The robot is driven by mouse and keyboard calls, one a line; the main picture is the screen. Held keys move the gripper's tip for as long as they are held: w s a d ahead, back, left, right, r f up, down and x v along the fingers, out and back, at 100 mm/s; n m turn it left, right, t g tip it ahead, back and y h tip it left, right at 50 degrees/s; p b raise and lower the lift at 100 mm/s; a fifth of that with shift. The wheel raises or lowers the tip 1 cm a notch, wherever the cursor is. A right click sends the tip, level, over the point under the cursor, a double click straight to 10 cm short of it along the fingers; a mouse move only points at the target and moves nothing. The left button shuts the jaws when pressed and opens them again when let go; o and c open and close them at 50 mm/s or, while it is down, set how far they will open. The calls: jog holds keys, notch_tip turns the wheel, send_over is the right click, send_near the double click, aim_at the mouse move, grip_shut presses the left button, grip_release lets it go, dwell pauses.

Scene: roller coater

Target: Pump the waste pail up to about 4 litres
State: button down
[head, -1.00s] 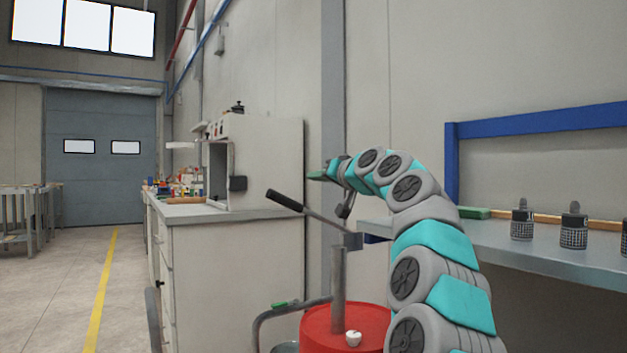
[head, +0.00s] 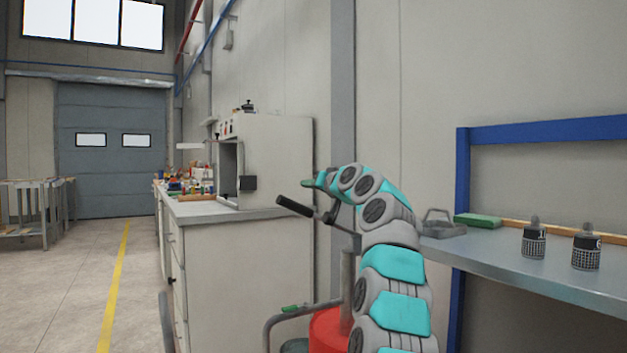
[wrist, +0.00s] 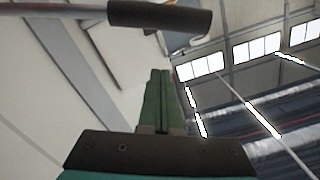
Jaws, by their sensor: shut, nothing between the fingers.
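The hand pump's lever ends in a black grip (head: 294,206), raised to the upper left of its pump column (head: 347,290). The column stands on a red drum (head: 328,333), partly hidden behind my arm. A bent spout pipe with a green handle (head: 295,308) reaches left. Below it, a dark round rim (head: 294,346), perhaps the waste pail, is cut off by the lower edge; its level cannot be seen. My gripper (head: 308,183) is shut and empty, just above and right of the grip. In the wrist view, its green fingers (wrist: 160,72) point towards the black grip (wrist: 160,15), apart from it.
A cabinet bench (head: 235,280) with a pale box-shaped machine (head: 275,160) stands behind the pump. At right, a workbench (head: 510,262) carries a grey tray (head: 440,228), a green block (head: 477,220) and two dark bottles (head: 534,242).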

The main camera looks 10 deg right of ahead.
jog(key=shift+a+f+b, duration=0.45)
jog(key=shift+f+b, duration=0.05)
jog(key=shift+f, duration=0.35)
jog(key=shift+a+f+b, duration=0.45)
jog(key=shift+f, duration=0.4)
